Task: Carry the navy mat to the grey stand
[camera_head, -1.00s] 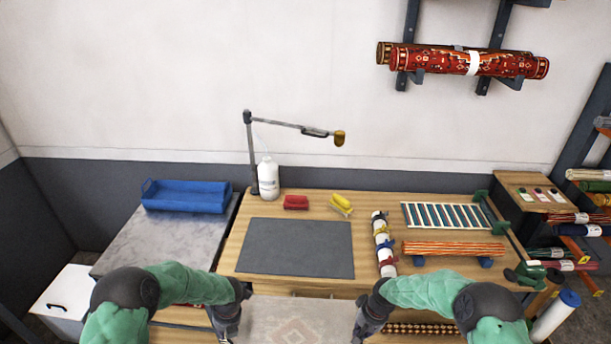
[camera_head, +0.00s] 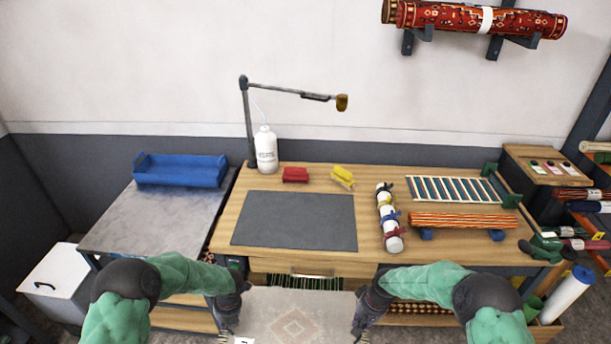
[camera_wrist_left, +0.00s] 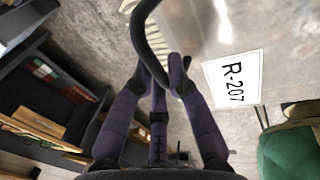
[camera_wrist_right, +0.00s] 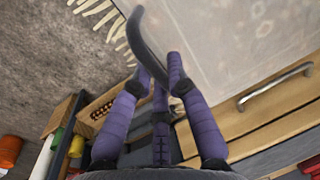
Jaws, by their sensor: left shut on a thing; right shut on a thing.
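I see no clearly navy mat and cannot make out a grey stand. A pale, translucent-looking flat carrier (camera_head: 265,322) with a diamond-patterned rug showing in it lies between my two grippers, low in front of the bench. It has a white "R-207" label (camera_wrist_left: 233,80) in the left wrist view. My left gripper (camera_head: 228,318) is shut on a dark curved handle (camera_wrist_left: 143,38) at its left side. My right gripper (camera_head: 368,318) is shut on another dark curved handle (camera_wrist_right: 140,42) at its right side. The carrier's near edge is cut off in the head view.
The wooden bench (camera_head: 400,175) ahead holds a dark grey pad (camera_head: 295,220), a white bottle, brushes and bundled rolls. A side table (camera_head: 120,240) with a blue tray (camera_head: 180,170) is at left. A drawer handle (camera_wrist_right: 275,85) is near my right gripper. Pale fringe (camera_wrist_right: 103,15) lies on the floor.

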